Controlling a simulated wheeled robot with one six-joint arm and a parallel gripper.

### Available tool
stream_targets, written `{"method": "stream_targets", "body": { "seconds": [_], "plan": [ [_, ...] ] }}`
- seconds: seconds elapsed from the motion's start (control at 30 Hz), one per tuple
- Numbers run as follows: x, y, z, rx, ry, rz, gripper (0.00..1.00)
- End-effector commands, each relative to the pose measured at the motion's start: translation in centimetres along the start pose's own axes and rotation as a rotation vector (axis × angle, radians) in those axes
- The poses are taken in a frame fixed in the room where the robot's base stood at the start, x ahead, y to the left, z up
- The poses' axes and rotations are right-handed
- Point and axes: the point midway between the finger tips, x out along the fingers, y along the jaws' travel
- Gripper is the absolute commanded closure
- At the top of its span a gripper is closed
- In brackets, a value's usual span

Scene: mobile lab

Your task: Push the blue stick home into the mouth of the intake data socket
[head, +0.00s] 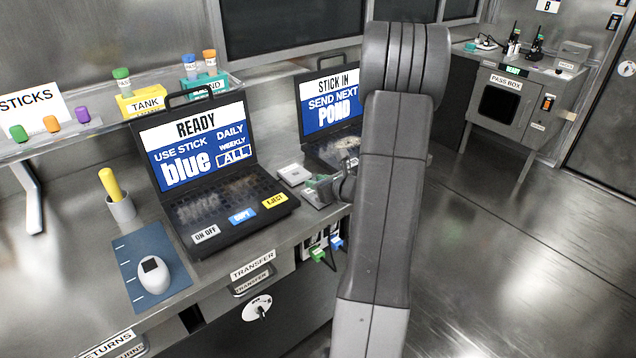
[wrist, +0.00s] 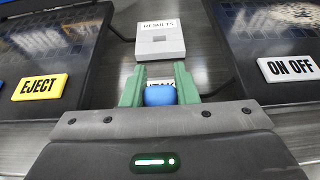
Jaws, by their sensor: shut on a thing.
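My gripper (wrist: 159,82) has green fingers and is shut on the blue stick (wrist: 160,95), whose rounded blue end shows between them in the wrist view. Just beyond the stick a white label, partly covered, shows between the fingertips; it seems to be the intake data socket's (wrist: 161,84). The stick hides the socket's mouth, so I cannot tell how far in it is. In the head view my gripper (head: 322,184) is low over the bench between the two laptops, partly behind my arm.
A grey box labelled RESULTS (wrist: 160,42) stands just beyond my fingers. The left laptop (head: 205,180) reads READY, USE STICK blue. The right laptop (head: 331,110) reads STICK IN, SEND NEXT POND. EJECT (wrist: 40,87) and ON OFF (wrist: 290,68) buttons flank my gripper.

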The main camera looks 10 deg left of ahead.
Motion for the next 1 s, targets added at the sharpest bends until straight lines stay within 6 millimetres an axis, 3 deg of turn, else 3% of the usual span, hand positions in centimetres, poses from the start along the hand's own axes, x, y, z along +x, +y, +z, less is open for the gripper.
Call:
{"method": "stream_targets", "body": {
  "seconds": [0.13,0.17,0.27,0.67,0.77,1.0],
  "plan": [
    [0.1,0.1,-0.6,0.001,0.005,0.001,0.95],
    [0.1,0.1,-0.5,0.001,0.005,0.001,0.68],
    [0.1,0.1,-0.5,0.001,0.005,0.001,0.48],
    [-0.7,0.0,-0.4,0.001,0.004,-0.001,0.48],
    [-2.2,-0.1,-0.3,0.001,0.002,-0.003,0.48],
    [-7.8,-0.1,-0.3,0.001,0.003,-0.004,0.48]
  ]
}}
